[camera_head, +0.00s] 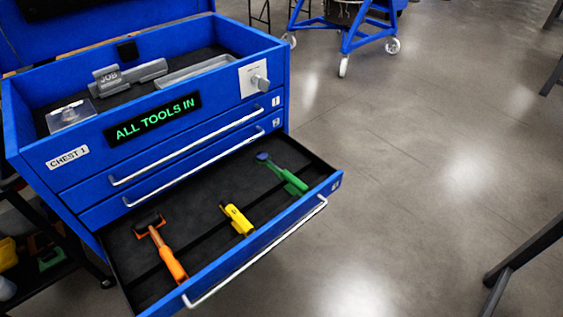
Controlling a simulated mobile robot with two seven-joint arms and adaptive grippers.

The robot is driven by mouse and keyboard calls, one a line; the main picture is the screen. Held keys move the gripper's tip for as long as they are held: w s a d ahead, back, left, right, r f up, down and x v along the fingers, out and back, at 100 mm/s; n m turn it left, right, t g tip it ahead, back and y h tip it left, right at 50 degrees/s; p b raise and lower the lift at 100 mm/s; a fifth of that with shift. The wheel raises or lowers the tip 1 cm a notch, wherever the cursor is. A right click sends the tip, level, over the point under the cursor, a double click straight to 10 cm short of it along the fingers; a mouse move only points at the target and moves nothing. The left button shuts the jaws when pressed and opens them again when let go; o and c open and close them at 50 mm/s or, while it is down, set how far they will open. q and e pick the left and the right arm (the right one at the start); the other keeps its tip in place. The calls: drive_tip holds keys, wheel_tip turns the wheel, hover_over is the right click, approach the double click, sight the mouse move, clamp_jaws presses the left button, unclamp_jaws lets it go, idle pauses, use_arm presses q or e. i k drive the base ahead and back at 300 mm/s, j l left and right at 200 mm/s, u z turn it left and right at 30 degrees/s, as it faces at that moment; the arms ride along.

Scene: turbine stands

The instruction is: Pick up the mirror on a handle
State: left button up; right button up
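The open bottom drawer (172,285) of the blue chest holds three handled tools on dark lining. A green-handled tool (293,181) with a small rounded blue-grey head lies at the right; its head looks most like a mirror, but it is too small to be sure. A yellow tool (238,220) lies in the middle. An orange-handled tool (168,253) with a dark, wide head lies at the left. Neither of my grippers is in view.
The blue chest (40,178) reads "CHEST 1", and its display (153,117) reads "ALL TOOLS IN". Its top tray holds a grey "JOB" block (108,78). A blue wheeled stand (352,38) is behind. Dark legs (520,258) stand right. Floor between is clear.

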sight(262, 156)
drive_tip(key=i+l+u, duration=0.15)
drive_tip(key=u, duration=0.3)
drive_tip(key=i+l+u, duration=0.1)
drive_tip(key=l+u, duration=0.25)
drive_tip(key=u, duration=0.15)
drive_tip(key=l+u, duration=0.3)
drive_tip(key=u, duration=0.15)
